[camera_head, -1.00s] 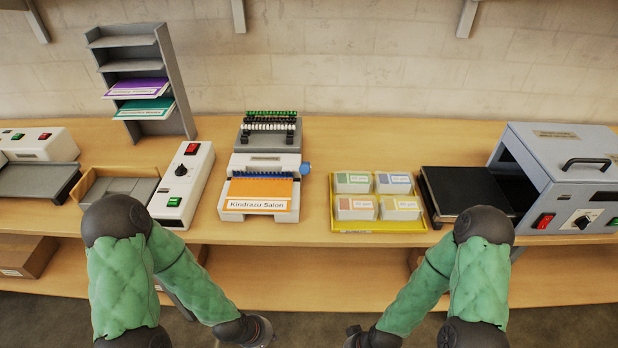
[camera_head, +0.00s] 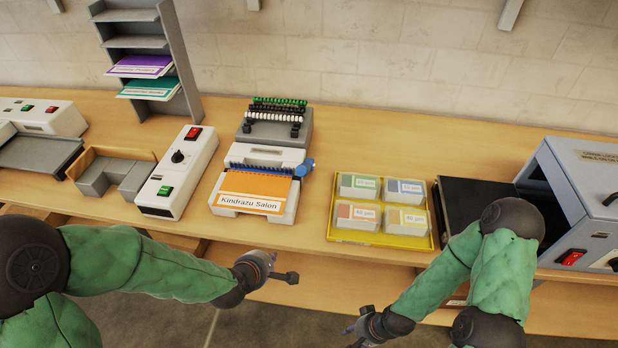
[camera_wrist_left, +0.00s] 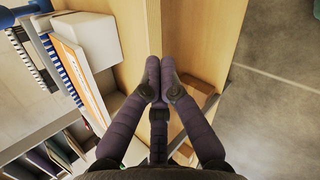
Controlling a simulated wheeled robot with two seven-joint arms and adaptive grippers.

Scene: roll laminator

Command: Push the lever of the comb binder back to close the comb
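The comb binder (camera_head: 265,157) stands on the bench in the middle of the head view. An orange booklet labelled "Kindrazu Salon" (camera_head: 254,188) lies at its front, with a blue comb (camera_head: 262,168) along its rear edge. The blue lever knob (camera_head: 307,166) is on the binder's right side. My left gripper (camera_head: 292,278) is in front of the bench edge, below and apart from the binder. In the left wrist view its fingers (camera_wrist_left: 160,68) are together and hold nothing visible; the orange booklet (camera_wrist_left: 82,78) is at left. My right gripper (camera_head: 349,330) is low in front; its fingers are too small to read.
A yellow tray (camera_head: 380,240) with several card stacks stands right of the binder. A white control box (camera_head: 178,170) stands left of it. A grey laminator (camera_head: 590,190) is at far right. Bench between binder and yellow tray is clear. A lower shelf (camera_head: 330,275) runs beneath.

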